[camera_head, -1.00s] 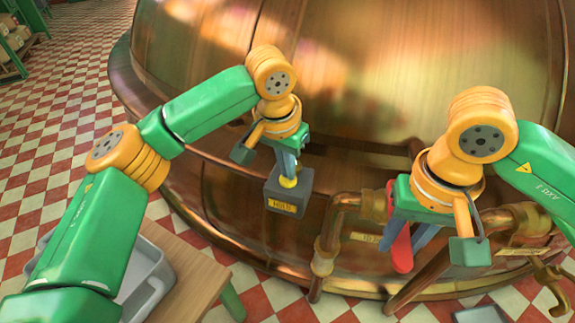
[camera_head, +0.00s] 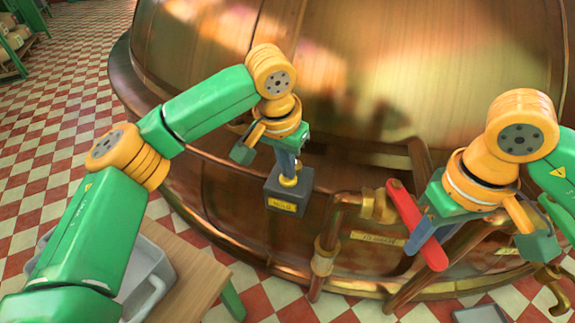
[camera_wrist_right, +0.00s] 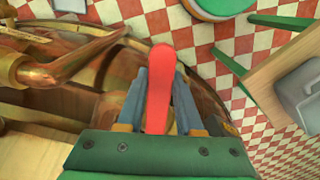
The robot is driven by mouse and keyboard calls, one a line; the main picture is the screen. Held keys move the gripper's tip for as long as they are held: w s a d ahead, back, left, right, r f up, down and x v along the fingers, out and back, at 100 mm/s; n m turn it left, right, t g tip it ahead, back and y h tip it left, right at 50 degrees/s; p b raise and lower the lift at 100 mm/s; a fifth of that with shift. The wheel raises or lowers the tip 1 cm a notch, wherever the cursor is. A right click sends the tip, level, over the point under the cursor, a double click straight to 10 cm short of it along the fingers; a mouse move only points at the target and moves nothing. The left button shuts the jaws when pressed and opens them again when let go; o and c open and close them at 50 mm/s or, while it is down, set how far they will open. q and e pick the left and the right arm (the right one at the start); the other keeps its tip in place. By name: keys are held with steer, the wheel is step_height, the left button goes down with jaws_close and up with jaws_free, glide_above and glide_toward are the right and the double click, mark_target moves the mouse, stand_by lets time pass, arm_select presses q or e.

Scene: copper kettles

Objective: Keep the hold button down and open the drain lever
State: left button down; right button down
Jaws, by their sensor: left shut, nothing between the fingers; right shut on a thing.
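The hold button's dark box (camera_head: 288,192), with a yellow label, is mounted on the front of the copper kettle. My left gripper (camera_head: 288,180) is shut with nothing between its fingers, its tips down on the button on top of the box; the button itself is mostly hidden. The drain lever (camera_head: 404,206) has a red handle and slants from upper left to lower right across the pipe. My right gripper (camera_head: 424,232) is shut on the red handle. In the right wrist view the red lever (camera_wrist_right: 160,88) lies between the blue fingers (camera_wrist_right: 158,98).
The copper kettle (camera_head: 350,60) fills the background, with copper pipes (camera_head: 328,245) and a yellow label plate (camera_head: 378,238) near the lever. A wooden table (camera_head: 195,275) with a grey tray (camera_head: 150,275) stands at lower left. A small brass tap (camera_head: 553,285) is at lower right.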

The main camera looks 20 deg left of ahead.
steer(key=shift+w+d, duration=0.1)
steer(key=shift+d, duration=0.1)
steer(key=shift+w+d+n, duration=0.3)
steer(key=shift+d+n, duration=0.15)
steer(key=shift+n, duration=0.25)
steer(key=shift+w+d+n, duration=0.3)
steer(key=shift+d+n, duration=0.15)
steer(key=shift+n, duration=0.25)
steer(key=shift+c, duration=2)
jaws_free()
arm_select(q)
step_height(320, 180, up, 16)
steer(key=p, duration=2.1)
arm_select(e)
step_height(320, 180, up, 21)
